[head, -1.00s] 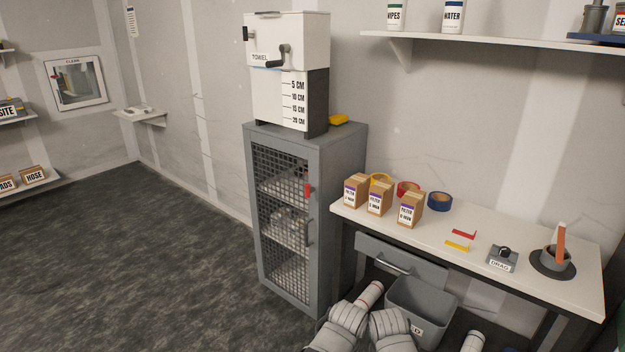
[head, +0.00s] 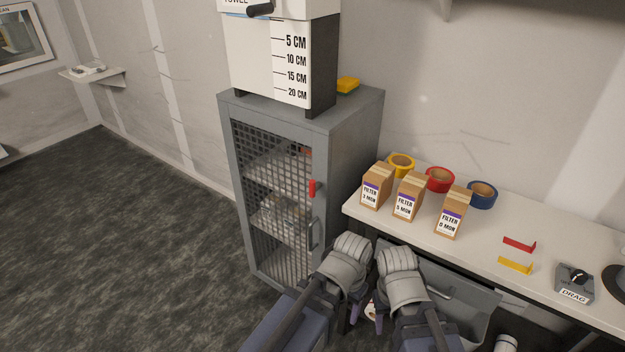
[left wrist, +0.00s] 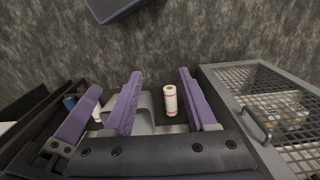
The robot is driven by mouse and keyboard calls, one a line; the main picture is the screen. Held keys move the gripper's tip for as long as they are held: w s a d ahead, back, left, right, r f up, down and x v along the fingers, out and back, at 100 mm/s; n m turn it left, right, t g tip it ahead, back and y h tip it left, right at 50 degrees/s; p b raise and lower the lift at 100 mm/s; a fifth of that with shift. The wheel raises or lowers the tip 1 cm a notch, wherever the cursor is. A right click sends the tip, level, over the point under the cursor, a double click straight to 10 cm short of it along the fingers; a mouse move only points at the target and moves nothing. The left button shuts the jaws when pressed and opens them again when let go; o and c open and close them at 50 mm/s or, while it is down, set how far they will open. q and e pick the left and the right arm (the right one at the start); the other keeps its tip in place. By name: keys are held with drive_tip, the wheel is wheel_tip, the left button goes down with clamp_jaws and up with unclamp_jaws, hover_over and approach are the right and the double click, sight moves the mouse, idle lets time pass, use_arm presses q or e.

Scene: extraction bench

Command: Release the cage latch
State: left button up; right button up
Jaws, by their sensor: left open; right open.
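The grey mesh-door cage (head: 240,102) stands left of the bench. A red latch (head: 312,188) sits upright at the right edge of its door, above a grey door handle (head: 314,235). The door looks closed. My left gripper (left wrist: 161,74) is open and empty in the left wrist view, with the mesh door and its handle (left wrist: 256,123) off to its right. My right gripper (head: 376,308) is close beside the left one, low in front of the bench; its fingers are mostly hidden by the arms. Neither gripper touches the latch.
The white bench top (head: 480,240) holds filter boxes (head: 408,197), tape rolls and a DRAG control (head: 574,283). A white measuring unit (head: 265,60) stands on the cage. The floor at left is clear.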

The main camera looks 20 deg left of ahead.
use_arm(q)
drive_tip(key=w+a+f+m+t+h+b, duration=0.1)
drive_tip(key=w+f+m+t+h+b, duration=0.15)
drive_tip(key=w+t+h+b, duration=0.9)
drive_tip(key=t+y+b, duration=0.2)
drive_tip(key=t, duration=0.2)
approach(310, 188)
drive_tip(key=shift+n, duration=0.35)
drive_tip(key=shift+x, duration=5.55)
drive_tip(key=shift+a, duration=0.1)
clamp_jaws()
